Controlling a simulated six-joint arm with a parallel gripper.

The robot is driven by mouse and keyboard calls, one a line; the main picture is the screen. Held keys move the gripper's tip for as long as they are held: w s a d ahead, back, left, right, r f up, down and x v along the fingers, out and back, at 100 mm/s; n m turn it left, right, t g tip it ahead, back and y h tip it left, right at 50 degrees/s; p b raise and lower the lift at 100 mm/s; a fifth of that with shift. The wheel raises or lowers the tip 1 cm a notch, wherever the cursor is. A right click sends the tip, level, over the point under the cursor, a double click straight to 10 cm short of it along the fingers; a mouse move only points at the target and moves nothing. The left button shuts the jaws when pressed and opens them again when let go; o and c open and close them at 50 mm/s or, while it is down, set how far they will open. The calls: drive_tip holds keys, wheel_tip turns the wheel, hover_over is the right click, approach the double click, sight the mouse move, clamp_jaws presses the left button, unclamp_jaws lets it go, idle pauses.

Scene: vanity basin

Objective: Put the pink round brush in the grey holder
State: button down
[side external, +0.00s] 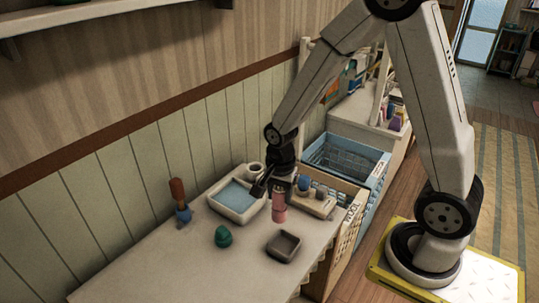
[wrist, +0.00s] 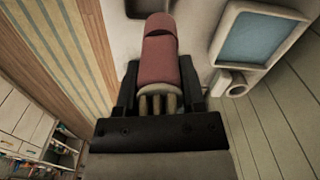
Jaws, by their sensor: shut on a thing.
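The pink round brush (side external: 279,208) is held in my gripper (side external: 279,192), hanging roughly upright over the counter. In the wrist view the pink brush (wrist: 160,62) lies between the two dark fingers of my gripper (wrist: 158,80), with its pink part pointing away from the wrist. A small square grey open dish, which looks like the grey holder (side external: 284,245), sits on the counter in front of the brush and is empty. Part of the grey holder (wrist: 150,5) shows at the top edge of the wrist view. The brush is apart from it.
A white basin with blue inside (side external: 236,199) and a small pale cup (side external: 255,169) stand near the wall. A brown-handled blue item (side external: 181,202) and a green lump (side external: 223,237) are left. A tray with small items (side external: 318,206) is right of my gripper. The front-left counter is clear.

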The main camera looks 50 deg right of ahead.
drive_tip(key=shift+s+a, duration=0.2)
drive_tip(key=shift+s, duration=0.45)
drive_tip(key=shift+s+a, duration=0.2)
drive_tip(key=shift+s, duration=0.4)
drive_tip(key=shift+f, duration=0.2)
wheel_tip(320, 180, down, 8)
drive_tip(key=shift+f, duration=0.25)
drive_tip(key=shift+f, duration=0.5)
idle(1.0)
drive_tip(key=shift+c, duration=0.5)
unclamp_jaws()
drive_tip(key=shift+c, duration=1.1)
drive_tip(key=shift+r, duration=0.2)
